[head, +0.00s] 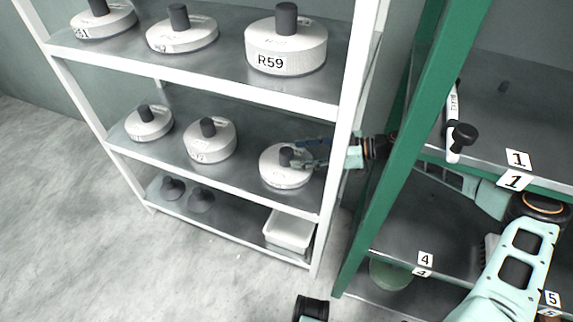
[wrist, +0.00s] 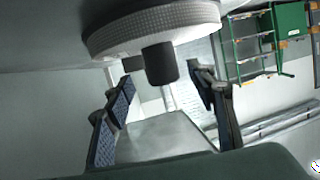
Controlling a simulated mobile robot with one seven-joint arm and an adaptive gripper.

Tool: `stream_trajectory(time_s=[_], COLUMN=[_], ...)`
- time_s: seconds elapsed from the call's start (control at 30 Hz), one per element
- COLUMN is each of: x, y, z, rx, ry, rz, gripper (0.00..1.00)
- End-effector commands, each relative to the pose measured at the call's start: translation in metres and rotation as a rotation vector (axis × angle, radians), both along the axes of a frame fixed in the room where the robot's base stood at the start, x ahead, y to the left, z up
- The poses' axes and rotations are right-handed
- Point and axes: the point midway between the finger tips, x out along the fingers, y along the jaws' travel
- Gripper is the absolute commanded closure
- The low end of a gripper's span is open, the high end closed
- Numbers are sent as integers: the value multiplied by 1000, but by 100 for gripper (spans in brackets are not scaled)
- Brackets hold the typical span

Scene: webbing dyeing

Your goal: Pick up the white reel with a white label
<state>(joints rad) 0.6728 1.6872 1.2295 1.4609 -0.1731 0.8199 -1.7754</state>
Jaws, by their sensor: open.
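A white reel (head: 285,178) with a black knob (head: 286,157) sits at the right end of the middle shelf (head: 240,176) of the white rack. A pale label shows on its front side, too small to read. My gripper (head: 297,153) reaches in from the right, at knob height, with its fingers open close to the knob. In the wrist view the reel (wrist: 150,27) is at the top, and its knob (wrist: 160,64) points down between the two spread fingers of the gripper (wrist: 163,95). I cannot tell whether either finger touches the knob.
Other knobbed white reels stand on the rack, including the R59 reel (head: 286,48) above and a reel (head: 209,142) to the left. A white tray (head: 290,230) lies on the bottom shelf. The rack's white post (head: 343,130) and a green frame (head: 405,130) stand close to my arm.

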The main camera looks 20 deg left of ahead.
Motion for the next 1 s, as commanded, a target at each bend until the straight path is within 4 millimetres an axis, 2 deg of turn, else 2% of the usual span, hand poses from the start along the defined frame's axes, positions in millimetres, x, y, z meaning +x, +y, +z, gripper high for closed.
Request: stream_trajectory(time_s=[0.33,0.6,1.0], x=[-10,-9,-9], y=[42,47,47], z=[-14,-14,-14], rx=[0,-1,-1], ry=[1,-1,0], rz=[2,-2,-1], gripper=[49,49,92])
